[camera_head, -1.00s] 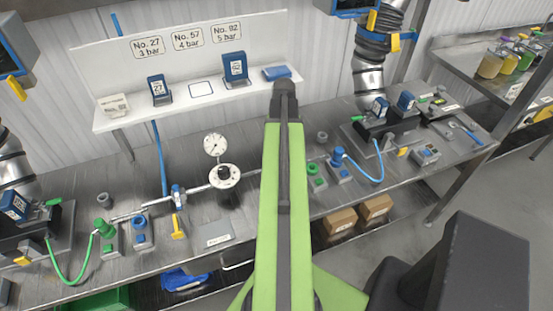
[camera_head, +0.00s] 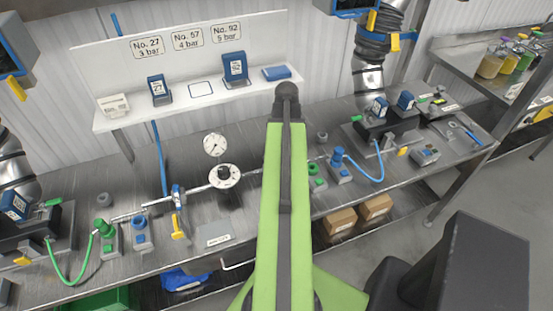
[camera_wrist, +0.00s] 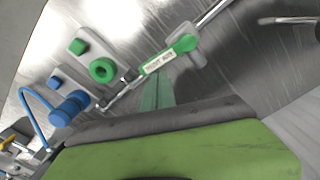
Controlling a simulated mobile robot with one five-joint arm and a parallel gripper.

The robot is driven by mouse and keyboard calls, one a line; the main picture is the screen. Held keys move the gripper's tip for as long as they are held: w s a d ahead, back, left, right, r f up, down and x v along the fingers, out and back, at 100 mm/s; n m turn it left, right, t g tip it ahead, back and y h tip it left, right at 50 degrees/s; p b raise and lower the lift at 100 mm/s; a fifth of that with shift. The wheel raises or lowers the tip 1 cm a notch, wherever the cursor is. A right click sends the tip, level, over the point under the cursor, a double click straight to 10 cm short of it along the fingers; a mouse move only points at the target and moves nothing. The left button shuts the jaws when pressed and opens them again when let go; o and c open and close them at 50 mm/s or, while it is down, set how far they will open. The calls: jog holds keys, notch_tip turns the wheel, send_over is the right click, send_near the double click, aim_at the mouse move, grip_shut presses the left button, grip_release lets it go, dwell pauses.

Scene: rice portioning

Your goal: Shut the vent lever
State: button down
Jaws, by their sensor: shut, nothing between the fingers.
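A green lever (camera_wrist: 168,55) with a white lettered label lies along a thin metal pipe in the wrist view. I take it for the vent lever, but the label is too blurred to read surely. It lies slanted, its rounded green end at the upper right. In the head view my green arm covers that part of the pipe, so the lever is hidden there. Contact with the lever cannot be seen.
A green ring fitting (camera_wrist: 103,70) and a blue coupling (camera_wrist: 70,108) with a hose sit beside the lever. A dial gauge (camera_head: 215,144), a round regulator (camera_head: 224,176) and a yellow lever (camera_head: 178,228) stand left of my arm. A shelf (camera_head: 190,107) runs behind.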

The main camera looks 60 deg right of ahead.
jog(key=shift+s+a, duration=0.65)
jog(key=shift+s, duration=0.2)
jog(key=shift+s+a, duration=0.6)
jog(key=shift+a, duration=0.3)
jog(key=shift+r, duration=0.1)
notch_tip(320, 180, up, 7)
jog(key=d+p, duration=0.1)
jog(key=p, duration=0.6)
